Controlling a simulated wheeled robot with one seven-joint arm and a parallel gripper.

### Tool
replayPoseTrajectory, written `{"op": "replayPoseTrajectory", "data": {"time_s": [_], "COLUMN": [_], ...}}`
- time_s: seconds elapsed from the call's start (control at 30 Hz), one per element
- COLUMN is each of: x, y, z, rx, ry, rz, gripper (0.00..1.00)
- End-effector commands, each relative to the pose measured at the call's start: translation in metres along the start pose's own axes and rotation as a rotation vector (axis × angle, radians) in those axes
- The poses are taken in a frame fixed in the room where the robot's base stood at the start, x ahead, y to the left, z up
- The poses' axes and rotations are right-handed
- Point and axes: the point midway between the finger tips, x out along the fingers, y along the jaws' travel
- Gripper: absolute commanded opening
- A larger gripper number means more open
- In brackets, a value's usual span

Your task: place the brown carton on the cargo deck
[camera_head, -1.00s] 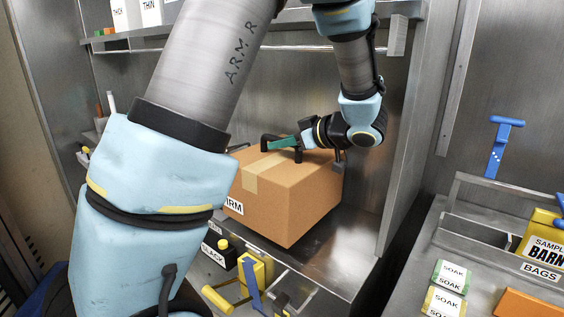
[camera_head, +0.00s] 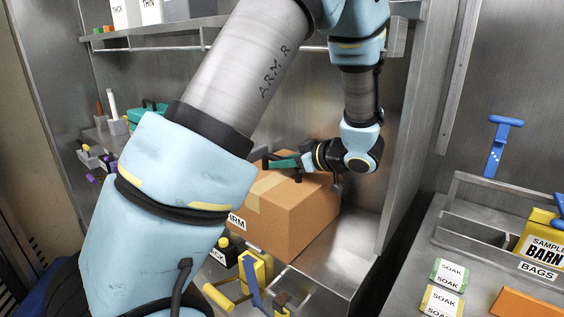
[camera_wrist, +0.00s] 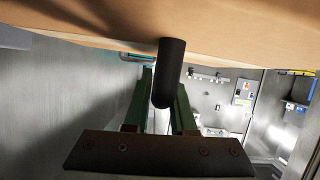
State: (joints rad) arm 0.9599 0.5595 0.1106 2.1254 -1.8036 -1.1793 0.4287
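The brown carton (camera_head: 300,222) is a taped box with a white label on its left side. It is upright over the metal deck (camera_head: 335,262) in the alcove. Whether its base touches the deck I cannot tell. My gripper (camera_head: 284,164) lies level at the carton's top, with its green fingers at the carton's black handle (camera_head: 297,176). In the wrist view the carton (camera_wrist: 110,35) spans the top edge, and the black handle (camera_wrist: 170,70) hangs between the green fingers. The gripper appears shut on this handle.
A yellow tool (camera_head: 255,270) and a black bottle with a yellow cap (camera_head: 223,247) stand just in front of the carton. A metal wall closes the alcove at the right. A side counter (camera_head: 405,270) holds SOAK packs (camera_head: 448,274). Bare deck shows right of the carton.

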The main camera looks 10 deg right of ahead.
Motion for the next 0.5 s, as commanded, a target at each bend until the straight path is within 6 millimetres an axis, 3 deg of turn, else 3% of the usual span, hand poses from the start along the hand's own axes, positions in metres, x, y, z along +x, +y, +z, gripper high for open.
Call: {"op": "replayPoseTrajectory", "data": {"time_s": [0.03, 0.23, 0.5], "x": [-0.0001, -0.0002, -0.0006], "y": [0.0002, 0.0002, 0.0003], "z": [-0.0001, -0.0002, -0.0014], "rx": [0.0, 0.0, 0.0], "ry": [0.0, 0.0, 0.0], "rz": [0.001, 0.001, 0.001], "gripper": [0.29, 0.51, 0.52]}}
